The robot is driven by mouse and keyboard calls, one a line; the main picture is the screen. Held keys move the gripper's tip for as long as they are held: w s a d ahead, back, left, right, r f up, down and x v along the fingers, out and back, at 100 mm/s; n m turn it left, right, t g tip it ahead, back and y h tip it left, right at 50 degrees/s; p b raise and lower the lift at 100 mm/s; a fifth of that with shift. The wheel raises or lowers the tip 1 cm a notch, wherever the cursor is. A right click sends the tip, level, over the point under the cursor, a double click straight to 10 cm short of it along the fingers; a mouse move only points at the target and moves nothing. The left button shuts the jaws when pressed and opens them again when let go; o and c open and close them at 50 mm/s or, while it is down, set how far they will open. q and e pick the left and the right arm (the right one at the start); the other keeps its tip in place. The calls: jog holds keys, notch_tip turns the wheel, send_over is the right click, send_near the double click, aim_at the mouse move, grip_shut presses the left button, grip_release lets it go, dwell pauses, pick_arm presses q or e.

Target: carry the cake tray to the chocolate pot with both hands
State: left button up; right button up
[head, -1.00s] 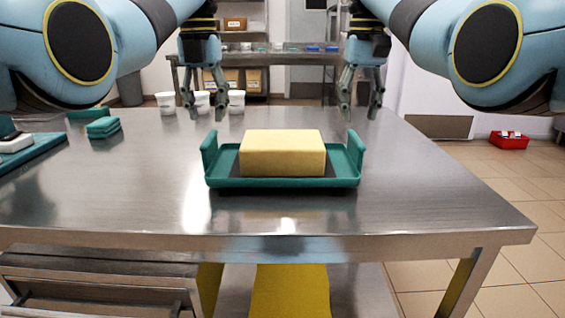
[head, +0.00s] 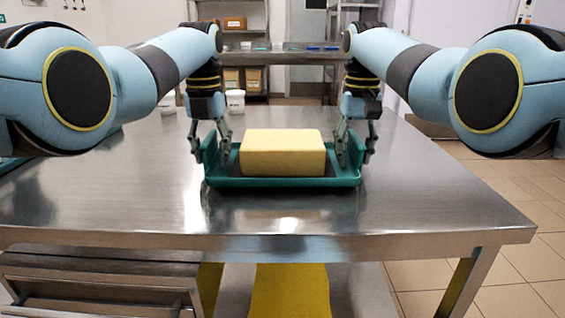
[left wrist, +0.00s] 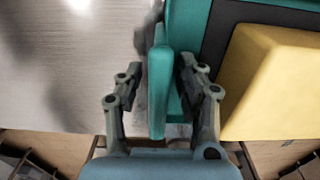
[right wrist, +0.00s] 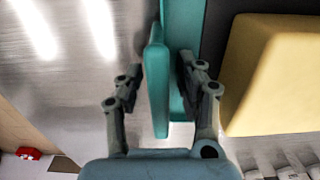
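The teal cake tray (head: 285,182) lies on the steel table with a yellow block of cake (head: 282,153) on it. It has an upright handle at each end. My left gripper (head: 210,160) is open, with its fingers on either side of the left handle (left wrist: 159,85). My right gripper (head: 356,160) is open, with its fingers on either side of the right handle (right wrist: 157,85). In both wrist views gaps show between fingers and handle. I see no chocolate pot that I can identify.
The steel table (head: 430,205) is clear in front of and to the right of the tray. A white tub (head: 235,102) stands behind it, partly hidden by my left arm. A back table with shelving and boxes (head: 254,80) stands further off.

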pick_arm(q)
grip_shut()
pick_arm(e)
grip_shut()
pick_arm(q)
jog(key=shift+w+r, duration=0.1)
jog(key=shift+r, duration=0.05)
pick_arm(e)
jog(key=shift+r, duration=0.1)
